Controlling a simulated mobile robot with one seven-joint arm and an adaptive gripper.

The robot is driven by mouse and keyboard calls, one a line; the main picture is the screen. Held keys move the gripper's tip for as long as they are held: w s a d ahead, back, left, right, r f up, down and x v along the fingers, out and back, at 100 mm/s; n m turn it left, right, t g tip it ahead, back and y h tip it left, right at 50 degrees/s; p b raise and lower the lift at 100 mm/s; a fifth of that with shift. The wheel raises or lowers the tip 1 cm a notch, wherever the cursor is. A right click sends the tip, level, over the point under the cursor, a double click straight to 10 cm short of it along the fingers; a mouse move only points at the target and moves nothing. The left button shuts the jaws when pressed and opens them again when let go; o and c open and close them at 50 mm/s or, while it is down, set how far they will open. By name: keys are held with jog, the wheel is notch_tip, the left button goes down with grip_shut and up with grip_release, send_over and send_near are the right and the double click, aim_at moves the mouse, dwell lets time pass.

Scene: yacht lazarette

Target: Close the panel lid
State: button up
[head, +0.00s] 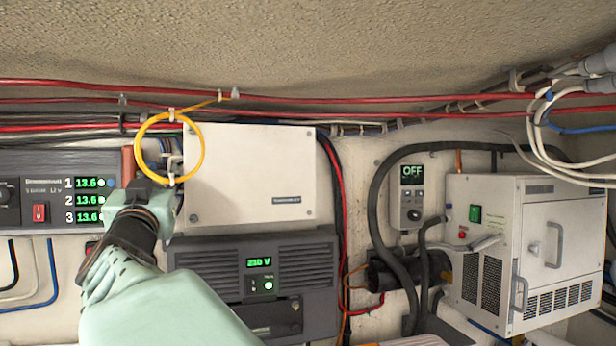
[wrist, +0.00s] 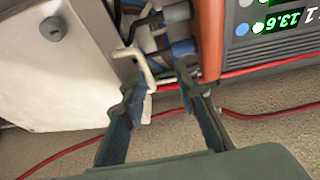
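The panel lid (head: 250,175) is a cream-white square plate with corner screws and a small label, mid-wall in the head view. It looks slightly skewed, and cables show beside its left edge. In the wrist view the lid (wrist: 50,75) is at the left, with a dark round screw. My gripper (head: 170,178) is at the lid's left edge in the head view. In the wrist view my gripper (wrist: 158,82) has its fingers apart, with a white hooked piece (wrist: 148,68) between them. I cannot tell whether the fingers touch it. The fingertips are partly hidden in the head view.
A yellow cable loop (head: 203,150) hangs around the gripper area. A display unit (head: 60,190) is at left, a dark 230 V unit (head: 290,262) below the lid. Red cables (head: 300,97) run above. A black hose (head: 376,210) and white box (head: 530,250) stand right.

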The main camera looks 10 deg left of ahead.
jog(key=shift+s, duration=0.15)
jog(key=v, duration=0.7)
jog(key=shift+s+f, duration=0.1)
jog(key=shift+f, duration=0.05)
